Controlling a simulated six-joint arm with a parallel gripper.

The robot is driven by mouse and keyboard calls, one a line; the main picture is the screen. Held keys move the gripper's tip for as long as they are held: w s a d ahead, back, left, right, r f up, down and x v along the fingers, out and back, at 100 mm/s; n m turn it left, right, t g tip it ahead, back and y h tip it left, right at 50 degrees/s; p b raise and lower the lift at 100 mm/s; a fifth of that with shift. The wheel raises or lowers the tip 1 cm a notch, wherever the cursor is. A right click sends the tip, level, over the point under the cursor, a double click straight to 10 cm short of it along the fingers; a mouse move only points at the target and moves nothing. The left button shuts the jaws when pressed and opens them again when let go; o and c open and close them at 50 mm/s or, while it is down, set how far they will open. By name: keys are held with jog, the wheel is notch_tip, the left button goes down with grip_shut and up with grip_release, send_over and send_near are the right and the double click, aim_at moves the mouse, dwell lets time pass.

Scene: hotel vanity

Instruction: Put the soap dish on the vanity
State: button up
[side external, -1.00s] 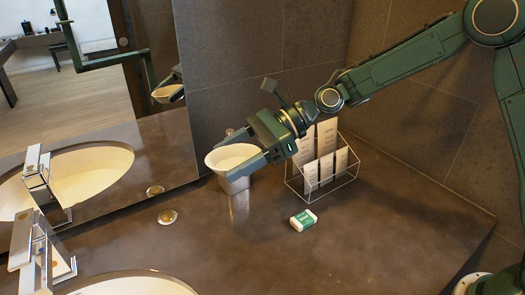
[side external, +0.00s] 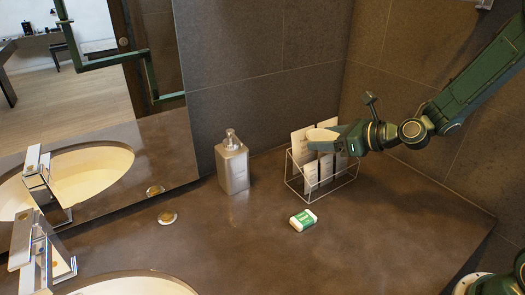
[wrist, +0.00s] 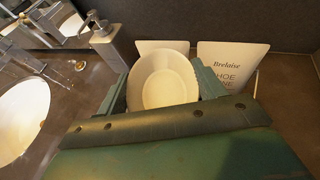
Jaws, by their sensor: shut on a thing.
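The soap dish (wrist: 163,82) is a white oval bowl. In the wrist view it sits between the two fingers of my gripper (wrist: 163,90), which is shut on it. In the side view my gripper (side external: 338,137) is in front of the card rack, and the soap dish (side external: 322,134) shows as a small pale shape at its tip, mostly hidden. It is held above the dark brown vanity top (side external: 240,245).
A clear rack of cards (side external: 296,170) stands close below my gripper. A grey soap dispenser (side external: 233,165) stands to its left. A green and white box (side external: 303,220) lies in front. Sink and tap (side external: 40,250) are at left. The middle of the counter is clear.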

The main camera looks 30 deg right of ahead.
jog(key=shift+s+d+f+m+h, duration=0.15)
jog(key=shift+d+f+m+h, duration=0.15)
jog(key=shift+d, duration=0.35)
jog(key=shift+a, duration=0.1)
jog(key=shift+s+a+r+n+g+y, duration=0.15)
jog(key=shift+s+a+r+n+y, duration=0.2)
jog(key=shift+n+y, duration=0.2)
jog(key=shift+s+a+r+n+g+y, duration=0.15)
jog(key=shift+a+r+n+y, duration=0.1)
jog(key=shift+a+n+y, duration=0.25)
jog(key=s+a+r+n+g+y, duration=0.3)
jog(key=s+r+n+g+y, duration=0.3)
jog(key=s+n+g, duration=0.1)
jog(key=shift+s+n, duration=0.55)
jog(key=shift+s, duration=0.4)
jog(key=shift+y, duration=0.25)
send_over(336, 216)
notch_tip(336, 216, down, 16)
jog(key=shift+a+f, duration=0.1)
jog(key=shift+f, duration=1.85)
